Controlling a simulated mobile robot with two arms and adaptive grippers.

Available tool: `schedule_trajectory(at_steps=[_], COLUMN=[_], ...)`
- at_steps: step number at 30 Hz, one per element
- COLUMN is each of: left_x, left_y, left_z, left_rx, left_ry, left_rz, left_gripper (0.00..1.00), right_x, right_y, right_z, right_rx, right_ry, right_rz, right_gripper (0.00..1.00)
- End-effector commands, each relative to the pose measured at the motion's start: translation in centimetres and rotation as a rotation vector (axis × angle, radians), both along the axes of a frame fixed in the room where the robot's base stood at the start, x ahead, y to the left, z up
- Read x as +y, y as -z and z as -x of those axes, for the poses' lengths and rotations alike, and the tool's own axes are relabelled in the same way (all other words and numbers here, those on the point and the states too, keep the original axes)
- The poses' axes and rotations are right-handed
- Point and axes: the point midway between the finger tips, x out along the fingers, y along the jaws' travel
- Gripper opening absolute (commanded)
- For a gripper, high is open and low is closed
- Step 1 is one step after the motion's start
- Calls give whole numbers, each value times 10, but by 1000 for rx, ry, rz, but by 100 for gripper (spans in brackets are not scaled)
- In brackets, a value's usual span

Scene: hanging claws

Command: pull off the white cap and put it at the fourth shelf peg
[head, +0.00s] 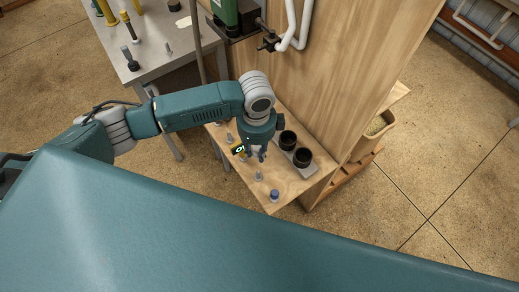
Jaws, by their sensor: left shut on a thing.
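My left gripper (257,154) points down over the low wooden shelf (290,192). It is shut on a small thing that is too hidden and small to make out. I cannot tell whether this is the white cap, and I see no white cap clearly elsewhere. Short grey pegs stand along the shelf's left side, one (229,138) behind the gripper and one (258,176) in front of it. A peg with a dark blue top (275,195) stands near the front corner. My right gripper is not in view.
Two black cups (302,157) stand in a grey holder right of the gripper. A tall wooden panel (335,60) rises behind the shelf. A grey table (165,40) with yellow and dark-handled tools stands at the upper left. A bin (373,135) sits at the right.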

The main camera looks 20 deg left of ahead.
Motion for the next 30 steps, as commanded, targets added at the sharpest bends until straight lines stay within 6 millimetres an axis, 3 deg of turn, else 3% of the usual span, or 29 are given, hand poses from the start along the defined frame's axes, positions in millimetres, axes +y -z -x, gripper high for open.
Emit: schedule_trajectory(at_steps=[12, 30], left_x=[-1, -1], left_y=[39, 99], left_z=[1, 1], left_rx=[1, 1], left_ry=[0, 0], left_rz=[1, 2], left_gripper=[0, 0], right_x=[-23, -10], right_y=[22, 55], right_z=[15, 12], right_rx=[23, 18], right_ry=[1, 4], right_rz=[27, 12], right_gripper=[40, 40])
